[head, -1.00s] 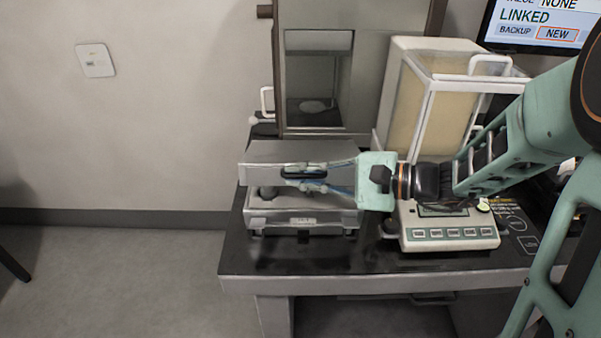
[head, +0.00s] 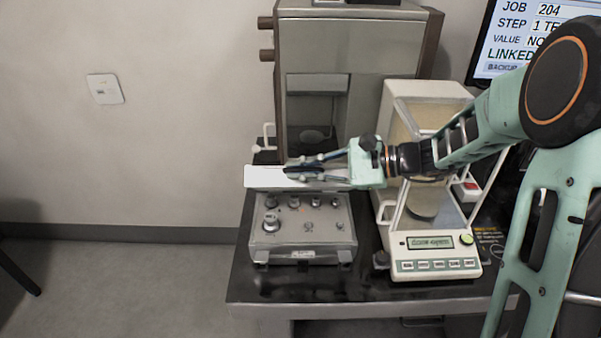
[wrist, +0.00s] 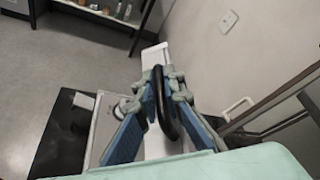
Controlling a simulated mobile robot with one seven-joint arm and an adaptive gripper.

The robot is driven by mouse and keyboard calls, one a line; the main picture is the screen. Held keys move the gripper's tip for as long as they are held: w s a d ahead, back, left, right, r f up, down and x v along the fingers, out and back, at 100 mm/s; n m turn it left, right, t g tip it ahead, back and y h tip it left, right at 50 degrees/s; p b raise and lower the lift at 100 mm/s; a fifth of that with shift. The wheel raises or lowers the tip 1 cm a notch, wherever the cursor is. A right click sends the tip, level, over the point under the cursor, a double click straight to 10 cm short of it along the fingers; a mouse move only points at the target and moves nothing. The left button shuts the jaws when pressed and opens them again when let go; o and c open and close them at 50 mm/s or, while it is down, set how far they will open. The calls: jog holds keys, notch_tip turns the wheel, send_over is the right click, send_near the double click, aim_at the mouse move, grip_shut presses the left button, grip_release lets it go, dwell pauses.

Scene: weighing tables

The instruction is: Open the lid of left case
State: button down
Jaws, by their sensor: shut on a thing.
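The left case (head: 305,250) is a grey metal box on the dark table. Its lid (head: 262,177) is swung up at the back, so the inside shows, with several metal weights (head: 271,222) standing in it. My gripper (head: 300,172) is at the lid, with its fingers shut on the lid's black handle. In the wrist view the blue-padded fingers (wrist: 158,98) close around the black handle (wrist: 164,105), and the pale lid shows behind them.
A balance with a glass draught shield (head: 435,240) stands just right of the case. A tall cabinet (head: 345,50) stands behind. A monitor (head: 510,40) is at the upper right. The table front (head: 290,290) is clear.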

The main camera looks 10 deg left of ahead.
jog(key=shift+w, duration=0.1)
dwell(0.3)
jog(key=c, duration=2)
grip_release()
jog(key=shift+c, duration=0.2)
jog(key=shift+r, duration=0.15)
notch_tip(320, 180, up, 10)
jog(key=shift+f, duration=0.1)
